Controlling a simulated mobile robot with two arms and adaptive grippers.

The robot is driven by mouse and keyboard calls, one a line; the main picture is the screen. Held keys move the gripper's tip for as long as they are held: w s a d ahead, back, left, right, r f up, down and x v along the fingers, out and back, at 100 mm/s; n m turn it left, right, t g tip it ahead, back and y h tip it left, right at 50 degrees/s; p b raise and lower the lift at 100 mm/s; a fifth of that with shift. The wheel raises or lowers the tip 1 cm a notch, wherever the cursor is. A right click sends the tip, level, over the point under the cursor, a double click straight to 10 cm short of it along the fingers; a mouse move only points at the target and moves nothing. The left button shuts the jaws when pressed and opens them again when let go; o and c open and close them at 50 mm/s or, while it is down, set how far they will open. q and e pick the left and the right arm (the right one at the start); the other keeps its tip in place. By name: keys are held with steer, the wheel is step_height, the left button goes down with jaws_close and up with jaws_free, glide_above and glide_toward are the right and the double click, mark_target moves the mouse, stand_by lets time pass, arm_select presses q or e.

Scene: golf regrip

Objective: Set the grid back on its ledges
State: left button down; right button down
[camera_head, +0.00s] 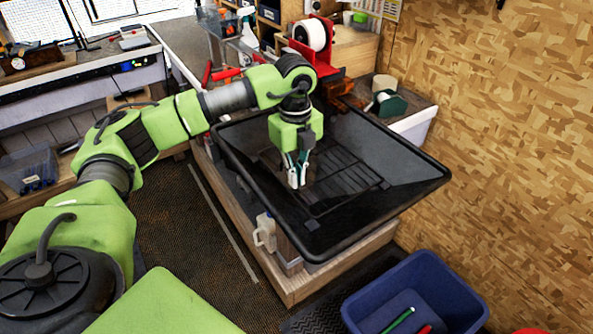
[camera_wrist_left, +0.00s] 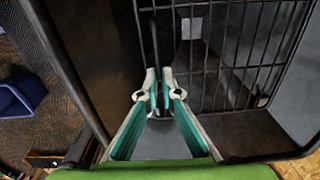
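The dark wire grid (camera_head: 345,172) is inside the black basin (camera_head: 400,206), with its near edge running slantwise across the basin. In the left wrist view the grid's bars (camera_wrist_left: 228,68) fill the upper middle and right. My left gripper (camera_head: 297,184) points down into the basin at the grid's left side. In the left wrist view its teal-padded fingertips (camera_wrist_left: 159,84) are close together at the grid's edge bar, and they appear shut on it. My right gripper is out of view.
The basin sits on a wooden stand (camera_head: 305,285). A blue bin (camera_head: 420,285) is on the floor at lower right. A red holder with a white roll (camera_head: 312,35) and a green tape dispenser (camera_head: 388,103) stand behind the basin. A chipboard wall is at right.

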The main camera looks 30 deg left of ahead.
arm_select(q)
steer(key=shift+f, duration=0.1)
steer(key=shift+f, duration=0.1)
steer(key=shift+f+b, duration=0.3)
steer(key=shift+b, duration=0.1)
steer(key=c, duration=2.2)
jaws_free()
steer(key=shift+c, duration=0.2)
steer(key=shift+r, duration=0.1)
